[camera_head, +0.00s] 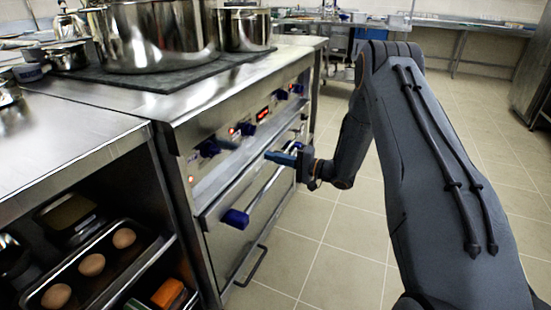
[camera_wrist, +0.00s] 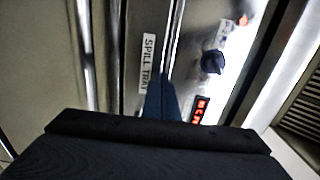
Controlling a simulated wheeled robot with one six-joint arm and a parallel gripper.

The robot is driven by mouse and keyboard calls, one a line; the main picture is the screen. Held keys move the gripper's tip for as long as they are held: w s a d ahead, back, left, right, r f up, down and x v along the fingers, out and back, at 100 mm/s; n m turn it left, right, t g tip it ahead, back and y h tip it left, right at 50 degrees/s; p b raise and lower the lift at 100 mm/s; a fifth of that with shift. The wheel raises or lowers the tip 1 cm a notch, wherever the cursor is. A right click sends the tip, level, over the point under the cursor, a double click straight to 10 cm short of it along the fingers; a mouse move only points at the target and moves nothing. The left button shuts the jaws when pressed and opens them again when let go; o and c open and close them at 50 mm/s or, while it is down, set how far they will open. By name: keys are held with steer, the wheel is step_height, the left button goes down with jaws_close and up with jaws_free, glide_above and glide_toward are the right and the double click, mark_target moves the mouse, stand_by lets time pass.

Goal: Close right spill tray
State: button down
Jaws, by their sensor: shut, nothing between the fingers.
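A steel front strip labelled SPILL TRAY (camera_wrist: 148,62) shows in the wrist view, beside the control panel (camera_wrist: 207,35). In the head view the spill tray front lies in the narrow band below the knobs, partly hidden by my gripper. I cannot tell how far out the tray stands. My gripper (camera_head: 283,158) is shut and empty, its blue fingers held level in front of the stove and pointing at it. In the wrist view the fingers (camera_wrist: 161,98) reach to the edge of the labelled strip. Contact cannot be told.
The oven handle (camera_head: 262,195) with blue ends sticks out below my gripper. Blue knobs (camera_head: 248,129) and red displays line the panel. Large pots (camera_head: 155,35) stand on the stove top. Eggs in a tray (camera_head: 103,285) sit on a shelf at left. Tiled floor (camera_head: 345,240) is free.

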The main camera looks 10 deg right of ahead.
steer(key=p+v, duration=0.2)
steer(key=v, duration=1.1)
steer(key=b, duration=0.8)
glide_toward(254, 165)
steer(key=b+x, duration=0.3)
steer(key=x, duration=0.2)
steer(key=shift+w+a+f+b, duration=0.2)
steer(key=shift+a+b, duration=0.05)
steer(key=shift+b, duration=0.1)
steer(key=shift+w+a, duration=0.25)
steer(key=shift+a, duration=0.05)
steer(key=shift+a+r, duration=0.1)
